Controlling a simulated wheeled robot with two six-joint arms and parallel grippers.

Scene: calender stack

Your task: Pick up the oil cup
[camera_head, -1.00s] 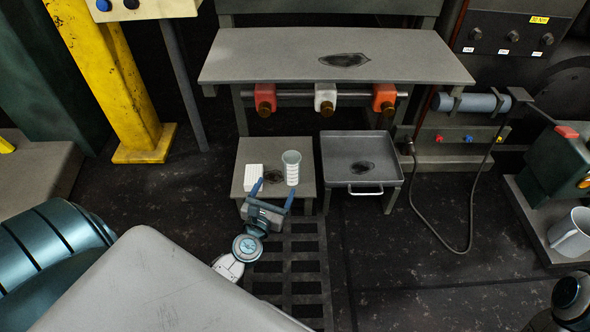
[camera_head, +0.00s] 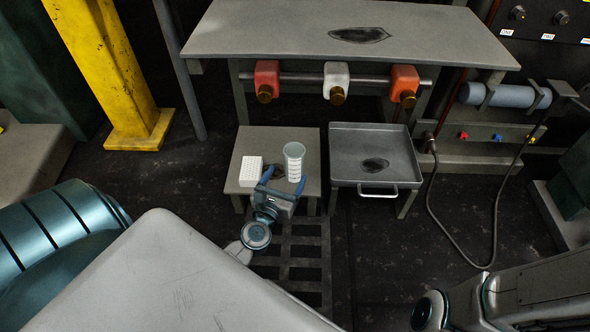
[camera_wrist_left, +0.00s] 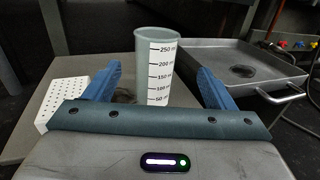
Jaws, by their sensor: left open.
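The oil cup (camera_head: 294,160) is a pale grey-green cup with a white measuring scale. It stands upright on a small grey stand (camera_head: 308,147). My left gripper (camera_head: 284,180) is open, its blue fingers pointing at the cup from the near side. In the left wrist view the cup (camera_wrist_left: 156,62) shows between the two open fingers (camera_wrist_left: 158,85), a little beyond them and nearer the middle than either finger. I cannot tell whether the fingers touch it. My right arm shows at the lower right; its fingers are not visible.
A white perforated block (camera_head: 251,170) sits on the stand left of the cup, near the left finger. A grey tray (camera_head: 345,135) with a front handle stands to the right. A long bench (camera_head: 260,35) with red and white valves is behind.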

